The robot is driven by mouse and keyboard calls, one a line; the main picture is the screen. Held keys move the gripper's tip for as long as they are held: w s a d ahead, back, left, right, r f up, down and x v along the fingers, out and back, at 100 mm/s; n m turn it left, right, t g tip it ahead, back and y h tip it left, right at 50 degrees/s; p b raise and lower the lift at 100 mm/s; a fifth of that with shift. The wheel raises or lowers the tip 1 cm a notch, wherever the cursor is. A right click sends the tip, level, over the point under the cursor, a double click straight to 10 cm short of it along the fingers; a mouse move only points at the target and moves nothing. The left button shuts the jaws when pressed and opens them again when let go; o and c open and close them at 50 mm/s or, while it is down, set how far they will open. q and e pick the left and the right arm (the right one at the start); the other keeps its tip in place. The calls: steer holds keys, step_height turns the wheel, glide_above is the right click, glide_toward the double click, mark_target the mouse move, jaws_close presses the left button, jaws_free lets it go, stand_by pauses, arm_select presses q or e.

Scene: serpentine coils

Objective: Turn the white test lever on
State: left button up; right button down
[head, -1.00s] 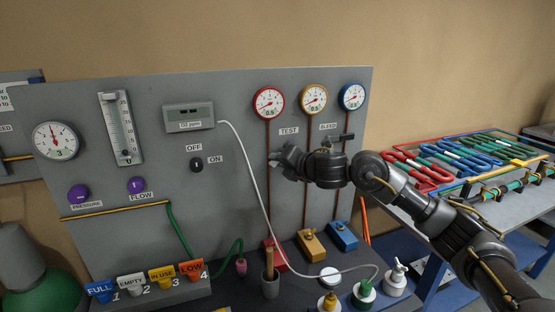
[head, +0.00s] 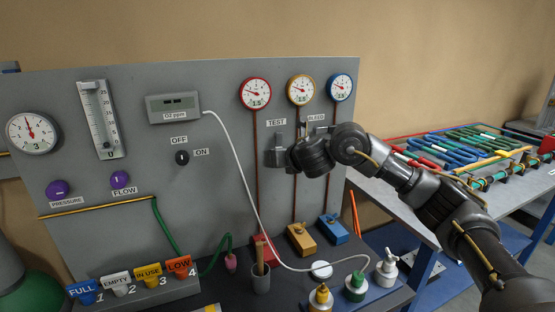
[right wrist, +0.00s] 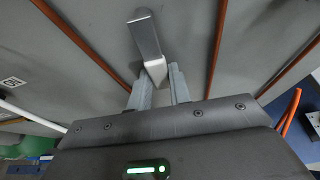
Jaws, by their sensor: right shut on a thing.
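The test lever is a pale metal bar (right wrist: 146,35) in the right wrist view. Its near end lies between the two fingers of my right gripper (right wrist: 158,86), which is shut on it. In the head view my right gripper (head: 280,157) is at the grey panel (head: 220,190), just below the TEST label (head: 276,121). The lever there is largely hidden or merges with the grey fingers. My left gripper is not in view.
The BLEED lever (head: 320,129) is close to the right of my gripper. Red, yellow and blue gauges (head: 301,90) are above. A white tube (head: 238,150) hangs to the left. Bottles (head: 356,287) and colored blocks (head: 301,238) stand below.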

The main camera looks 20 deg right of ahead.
steer(key=shift+d, duration=0.2)
stand_by(0.5)
steer(key=c, duration=1.3)
jaws_free()
steer(key=p+v, duration=0.2)
steer(key=v, duration=0.8)
steer(key=shift+s+r, duration=0.1)
steer(key=shift+s, duration=0.3)
